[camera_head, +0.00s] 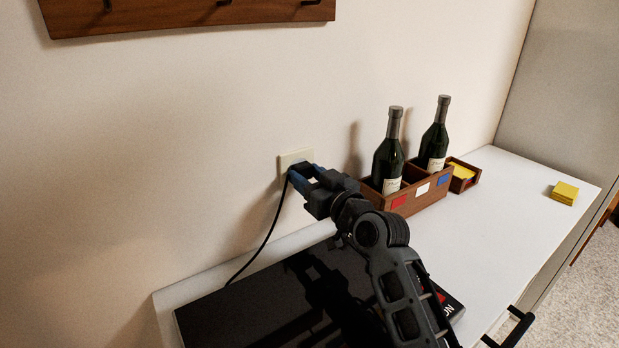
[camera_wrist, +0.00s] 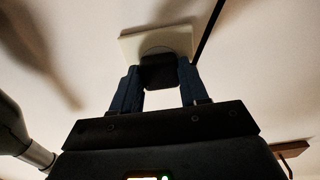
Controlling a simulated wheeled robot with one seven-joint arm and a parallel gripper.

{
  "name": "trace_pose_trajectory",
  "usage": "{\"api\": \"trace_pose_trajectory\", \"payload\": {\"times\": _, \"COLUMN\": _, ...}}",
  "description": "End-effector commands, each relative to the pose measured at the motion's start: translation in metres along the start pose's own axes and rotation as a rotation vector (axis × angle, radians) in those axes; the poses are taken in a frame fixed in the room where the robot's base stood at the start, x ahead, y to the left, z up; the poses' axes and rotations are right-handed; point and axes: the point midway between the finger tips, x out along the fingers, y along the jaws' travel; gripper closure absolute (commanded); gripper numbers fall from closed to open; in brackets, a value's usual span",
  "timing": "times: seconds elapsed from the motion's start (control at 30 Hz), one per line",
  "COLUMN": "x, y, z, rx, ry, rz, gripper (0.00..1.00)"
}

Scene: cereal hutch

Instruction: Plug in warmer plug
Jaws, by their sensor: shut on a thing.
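The warmer plug (camera_wrist: 158,73) is a black block between the fingers of my gripper (camera_wrist: 158,85). It is at the pale wall outlet (camera_wrist: 130,45) and looks up against its face; I cannot tell how deep it sits. In the head view, my gripper (camera_head: 301,178) with its blue fingers reaches the outlet (camera_head: 288,158) and is shut on the plug, which is mostly hidden there. The black cord (camera_head: 268,235) hangs from the plug down to the black warmer (camera_head: 240,315) on the white counter.
A wooden box (camera_head: 425,198) with two dark wine bottles (camera_head: 387,155) (camera_head: 434,140) stands right of my gripper. A yellow stack (camera_head: 565,192) lies on the counter at the right. A wooden hook rack (camera_head: 180,14) is on the wall above. The right counter is mostly clear.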

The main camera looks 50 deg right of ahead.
Motion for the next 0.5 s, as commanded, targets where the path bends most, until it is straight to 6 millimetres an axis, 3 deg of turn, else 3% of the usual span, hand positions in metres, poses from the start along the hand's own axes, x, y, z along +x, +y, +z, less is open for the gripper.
{"api": "trace_pose_trajectory", "payload": {"times": 0.07, "x": 0.0016, "y": 0.0000, "z": -0.0008, "rx": -0.001, "ry": 0.001, "rz": 0.000, "gripper": 0.83}}
{"api": "trace_pose_trajectory", "payload": {"times": 0.1, "x": 0.0020, "y": 0.0000, "z": -0.0007, "rx": -0.001, "ry": 0.001, "rz": 0.000, "gripper": 0.55}}
{"api": "trace_pose_trajectory", "payload": {"times": 0.4, "x": 0.0016, "y": 0.0000, "z": -0.0003, "rx": 0.000, "ry": 0.001, "rz": 0.000, "gripper": 0.26}}
{"api": "trace_pose_trajectory", "payload": {"times": 0.5, "x": 0.0016, "y": 0.0000, "z": -0.0002, "rx": 0.000, "ry": 0.001, "rz": 0.000, "gripper": 0.26}}
